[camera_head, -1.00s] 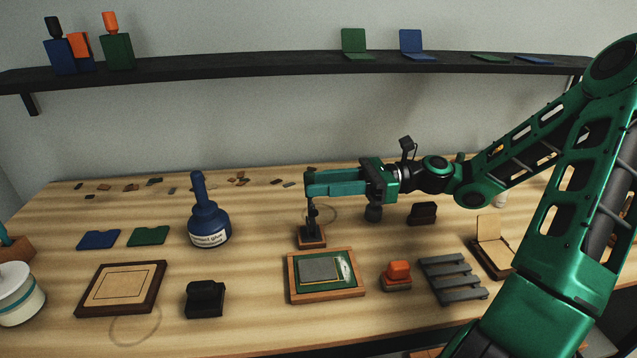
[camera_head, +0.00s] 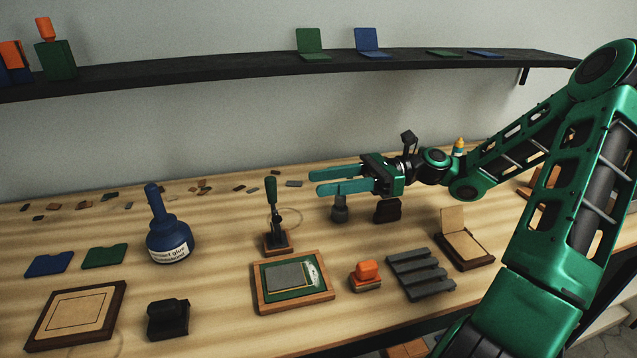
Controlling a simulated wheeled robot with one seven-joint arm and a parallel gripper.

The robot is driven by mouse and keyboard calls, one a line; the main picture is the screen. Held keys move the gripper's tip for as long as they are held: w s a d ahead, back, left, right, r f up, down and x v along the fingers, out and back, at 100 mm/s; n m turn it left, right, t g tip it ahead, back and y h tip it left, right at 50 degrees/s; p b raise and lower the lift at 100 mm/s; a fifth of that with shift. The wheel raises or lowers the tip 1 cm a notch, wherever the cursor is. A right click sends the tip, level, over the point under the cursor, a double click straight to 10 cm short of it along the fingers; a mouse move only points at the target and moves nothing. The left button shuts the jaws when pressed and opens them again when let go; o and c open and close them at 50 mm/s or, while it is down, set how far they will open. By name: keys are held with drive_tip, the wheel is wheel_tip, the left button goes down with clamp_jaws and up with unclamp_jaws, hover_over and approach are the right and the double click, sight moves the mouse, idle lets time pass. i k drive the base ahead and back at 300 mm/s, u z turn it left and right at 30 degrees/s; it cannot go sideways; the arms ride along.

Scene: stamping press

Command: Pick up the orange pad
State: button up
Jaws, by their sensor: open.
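The orange pad (camera_head: 366,271) is a small orange block with a rounded grip. It sits on a wooden base on the table, between the framed green board and the dark slatted rack. My gripper (camera_head: 314,182) is in the air behind it and to its left, apart from it. Its two teal fingers point left with a clear gap and nothing between them.
A press with an upright dark green handle (camera_head: 272,205) stands just left of and below my fingers. The framed green board (camera_head: 328,297) and slatted rack (camera_head: 420,272) flank the pad. A blue glue bottle (camera_head: 168,237) and black stamp (camera_head: 168,317) stand left.

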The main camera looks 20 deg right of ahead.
sight(366, 277)
drive_tip(key=z, duration=0.05)
drive_tip(key=k, duration=1)
drive_tip(key=u, duration=0.05)
